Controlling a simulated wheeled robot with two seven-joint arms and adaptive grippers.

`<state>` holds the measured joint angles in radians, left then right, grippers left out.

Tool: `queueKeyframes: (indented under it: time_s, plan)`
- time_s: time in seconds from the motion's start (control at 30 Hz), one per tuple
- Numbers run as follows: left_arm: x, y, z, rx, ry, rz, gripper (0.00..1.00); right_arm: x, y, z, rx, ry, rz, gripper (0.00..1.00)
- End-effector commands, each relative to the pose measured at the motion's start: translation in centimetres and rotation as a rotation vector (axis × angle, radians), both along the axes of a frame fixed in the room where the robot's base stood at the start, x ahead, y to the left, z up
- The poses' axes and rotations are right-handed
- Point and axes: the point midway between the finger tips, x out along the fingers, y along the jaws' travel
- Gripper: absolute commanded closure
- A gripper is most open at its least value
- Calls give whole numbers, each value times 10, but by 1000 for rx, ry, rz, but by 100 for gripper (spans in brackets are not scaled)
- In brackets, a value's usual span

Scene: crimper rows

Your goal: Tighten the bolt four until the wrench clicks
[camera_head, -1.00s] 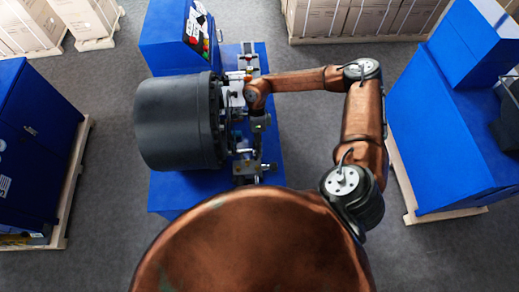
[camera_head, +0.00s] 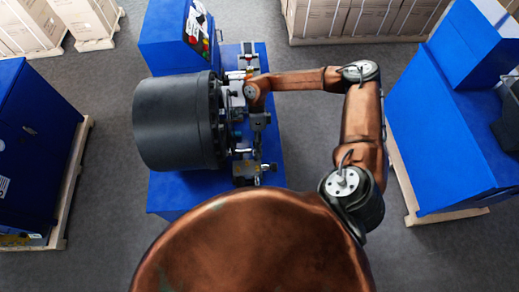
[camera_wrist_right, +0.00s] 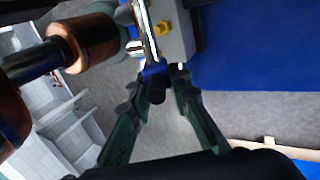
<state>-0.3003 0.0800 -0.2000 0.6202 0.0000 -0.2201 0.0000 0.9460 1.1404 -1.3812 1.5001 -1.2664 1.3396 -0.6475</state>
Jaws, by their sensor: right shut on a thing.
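A large dark grey drum (camera_head: 178,120) with a flange (camera_head: 217,115) lies on its side on a blue stand (camera_head: 272,150) in the head view. Bolt four cannot be told apart among the small parts at the flange. My right gripper (camera_head: 252,112) is small and partly hidden by my wrist beside the flange. In the right wrist view its dark green fingers (camera_wrist_right: 158,88) close together on a slim tool with a blue part (camera_wrist_right: 153,71) and a shiny shaft (camera_wrist_right: 145,32), likely the wrench. Its working end is out of view. My left gripper is not in view.
A blue box with a panel of coloured buttons (camera_head: 198,32) stands behind the drum. Blue cabinets on pallets stand at the left (camera_head: 35,130) and right (camera_head: 440,130). Grey floor (camera_head: 310,140) is open around the stand.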

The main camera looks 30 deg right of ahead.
Motion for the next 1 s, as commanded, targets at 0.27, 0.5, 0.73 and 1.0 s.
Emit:
queueKeyframes:
  time_s: [0.27, 0.5, 0.73, 1.0]
  plan:
    - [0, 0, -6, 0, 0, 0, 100, 4, 5, 0, 24, 22, -2, 100]
    - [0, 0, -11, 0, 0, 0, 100, 4, 5, 1, 38, 47, -2, 100]
    - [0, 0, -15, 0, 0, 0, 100, 4, 5, 0, 50, 69, -1, 100]
    - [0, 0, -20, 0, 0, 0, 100, 4, 5, 0, 62, 95, -1, 100]
